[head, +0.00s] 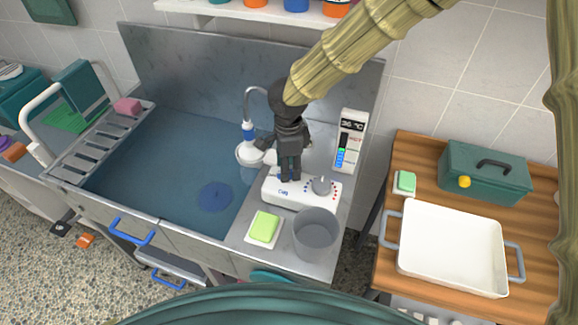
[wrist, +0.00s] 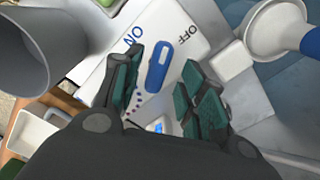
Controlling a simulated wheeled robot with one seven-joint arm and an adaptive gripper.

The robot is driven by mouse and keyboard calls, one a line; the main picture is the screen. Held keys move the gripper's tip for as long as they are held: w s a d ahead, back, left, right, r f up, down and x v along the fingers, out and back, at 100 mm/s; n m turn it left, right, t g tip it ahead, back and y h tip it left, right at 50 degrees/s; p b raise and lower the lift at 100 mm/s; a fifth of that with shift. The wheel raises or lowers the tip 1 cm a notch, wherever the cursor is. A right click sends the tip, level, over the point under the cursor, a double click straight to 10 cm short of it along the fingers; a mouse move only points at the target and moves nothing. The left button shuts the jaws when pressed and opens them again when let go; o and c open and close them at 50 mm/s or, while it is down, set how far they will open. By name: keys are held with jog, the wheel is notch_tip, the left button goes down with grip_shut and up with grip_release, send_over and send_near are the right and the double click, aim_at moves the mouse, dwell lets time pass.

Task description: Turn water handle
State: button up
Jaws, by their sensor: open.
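The white control box (head: 300,202) of the water sits on the sink's right ledge. Its blue water handle (wrist: 158,66) shows in the wrist view, on a white face marked ON on the left and OFF on the right. The handle points up between the two labels. My gripper (head: 290,176) is over the left part of the box, pointing down. In the wrist view its open fingers (wrist: 157,72) stand on either side of the handle, with visible gaps; I cannot tell their height above the face. In the head view my gripper hides the handle.
A grey knob (head: 322,186) with coloured dots is on the box. A grey cup (head: 316,236) and a green sponge (head: 264,226) stand in front of it. A white shower head (head: 250,153) hangs close to my gripper's left. A temperature panel (head: 350,141) stands behind.

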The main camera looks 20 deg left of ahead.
jog(key=shift+w+f, duration=0.5)
jog(key=shift+f, duration=0.15)
jog(key=shift+s, duration=0.6)
jog(key=shift+s+r, duration=0.4)
jog(key=shift+s, duration=0.25)
jog(key=shift+w+f, duration=0.45)
jog(key=shift+w, duration=0.25)
jog(key=c, duration=0.5)
jog(key=shift+w, duration=0.15)
jog(key=c, duration=0.4)
jog(key=shift+s+r, duration=0.15)
jog(key=shift+s, duration=0.05)
grip_shut()
